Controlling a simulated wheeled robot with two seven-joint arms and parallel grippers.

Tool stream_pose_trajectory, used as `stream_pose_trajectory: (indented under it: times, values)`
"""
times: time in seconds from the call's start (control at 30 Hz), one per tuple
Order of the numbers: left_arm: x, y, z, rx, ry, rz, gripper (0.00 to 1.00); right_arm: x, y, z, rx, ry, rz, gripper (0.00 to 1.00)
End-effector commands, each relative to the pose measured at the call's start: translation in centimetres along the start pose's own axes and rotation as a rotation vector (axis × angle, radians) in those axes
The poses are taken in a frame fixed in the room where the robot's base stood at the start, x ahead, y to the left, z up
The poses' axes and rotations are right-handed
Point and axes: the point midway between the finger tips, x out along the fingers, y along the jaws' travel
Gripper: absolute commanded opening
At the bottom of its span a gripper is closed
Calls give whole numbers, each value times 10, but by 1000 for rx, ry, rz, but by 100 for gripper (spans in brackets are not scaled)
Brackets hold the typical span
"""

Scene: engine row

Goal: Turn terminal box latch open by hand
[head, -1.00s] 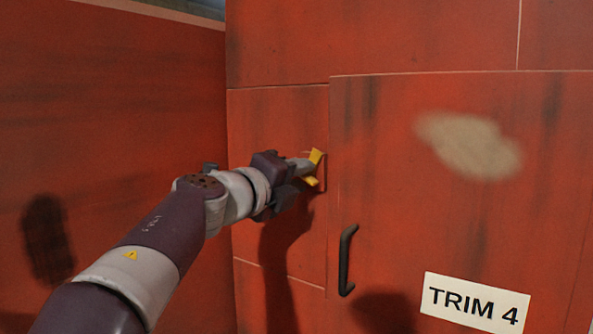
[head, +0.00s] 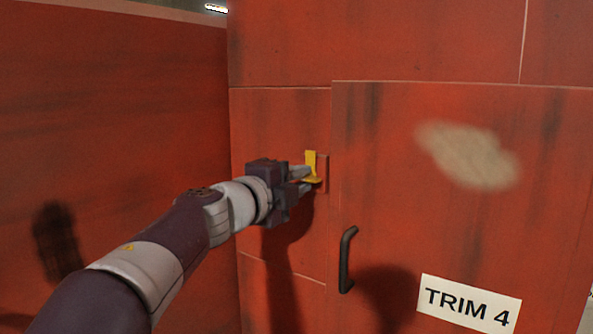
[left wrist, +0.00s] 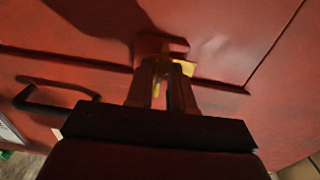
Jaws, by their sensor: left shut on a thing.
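The yellow latch (head: 311,161) sits on a small red plate at the left edge of the door panel, with one arm pointing up and a short foot below. My left gripper (head: 307,179) reaches it from the left and is shut on it. In the left wrist view the gripper's fingers (left wrist: 160,88) close around the yellow latch (left wrist: 184,66), part of which is hidden between and behind them. My right gripper is in neither view.
A red door panel (head: 400,215) fills the right, with a black bar handle (head: 346,260) below the latch and a "TRIM 4" label (head: 469,303). A red wall (head: 120,100) stands close on the left.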

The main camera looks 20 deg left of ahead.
Motion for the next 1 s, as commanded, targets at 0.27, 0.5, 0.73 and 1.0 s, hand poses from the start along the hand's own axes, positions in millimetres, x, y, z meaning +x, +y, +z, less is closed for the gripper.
stream_pose_trajectory:
  times: [0.27, 0.5, 0.73, 1.0]
  values:
    - [0, 0, 0, 2, 0, -2, 33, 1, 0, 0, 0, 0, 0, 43]
    - [-6, 0, 0, 4, 0, -3, 33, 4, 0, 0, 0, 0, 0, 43]
    - [-62, 4, 1, 7, -4, -5, 33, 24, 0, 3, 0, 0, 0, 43]
    - [-118, 3, 1, 4, -4, -3, 33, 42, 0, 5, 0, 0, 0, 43]
